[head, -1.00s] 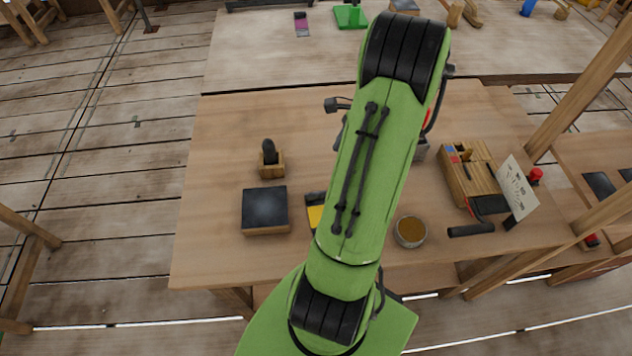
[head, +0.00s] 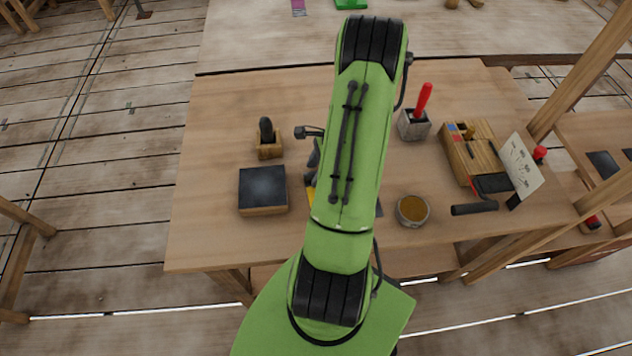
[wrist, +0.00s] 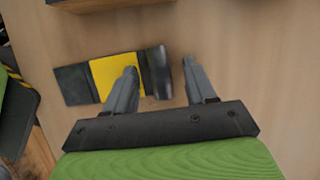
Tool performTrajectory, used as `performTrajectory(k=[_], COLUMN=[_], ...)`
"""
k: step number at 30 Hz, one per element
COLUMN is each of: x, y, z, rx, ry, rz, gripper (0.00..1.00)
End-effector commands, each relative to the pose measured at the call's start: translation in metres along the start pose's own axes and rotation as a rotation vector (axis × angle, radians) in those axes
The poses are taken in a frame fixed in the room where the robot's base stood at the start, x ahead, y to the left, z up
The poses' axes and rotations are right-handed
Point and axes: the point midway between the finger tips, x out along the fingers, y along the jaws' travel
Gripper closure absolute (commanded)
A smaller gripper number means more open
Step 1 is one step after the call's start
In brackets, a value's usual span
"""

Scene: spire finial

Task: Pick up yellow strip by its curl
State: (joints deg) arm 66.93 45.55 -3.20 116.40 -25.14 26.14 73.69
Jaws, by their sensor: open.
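The yellow strip (wrist: 105,75) lies on the wooden bench in the wrist view, with black ends on both sides of its yellow middle. Its right black end rises into a curl (wrist: 158,68). My gripper (wrist: 159,68) is open and empty. In the picture its left finger overlaps the yellow part and its right finger is right of the curl, so the curl shows between them. I cannot tell how far above the strip the fingertips are. In the head view only a small yellow piece of the strip (head: 310,193) shows beside my arm, which hides the rest.
On the bench (head: 225,110) stand a dark-topped block (head: 263,188) and a small wooden holder (head: 269,140) to the left. To the right are a round tin (head: 412,210), a grey block with a red stick (head: 414,124), and a wooden tool box (head: 470,150).

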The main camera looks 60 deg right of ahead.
Motion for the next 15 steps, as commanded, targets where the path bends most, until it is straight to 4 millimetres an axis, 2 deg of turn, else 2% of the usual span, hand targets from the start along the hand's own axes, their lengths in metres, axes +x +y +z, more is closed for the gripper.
performTrajectory(k=[2, 3, 13, 15], x=[-0.0009, -0.001, -0.0013, -0.0013], y=[-0.0001, -0.0001, -0.0002, -0.0002], z=[0.0002, 0.0002, 0.0002, 0.0002], rx=[0.0, 0.0, 0.0, 0.0], ry=[0.0, 0.0, 0.0, 0.0], rz=[0.0, 0.0, 0.0, 0.0], gripper=[0.45, 0.48, 0.98, 1.0])
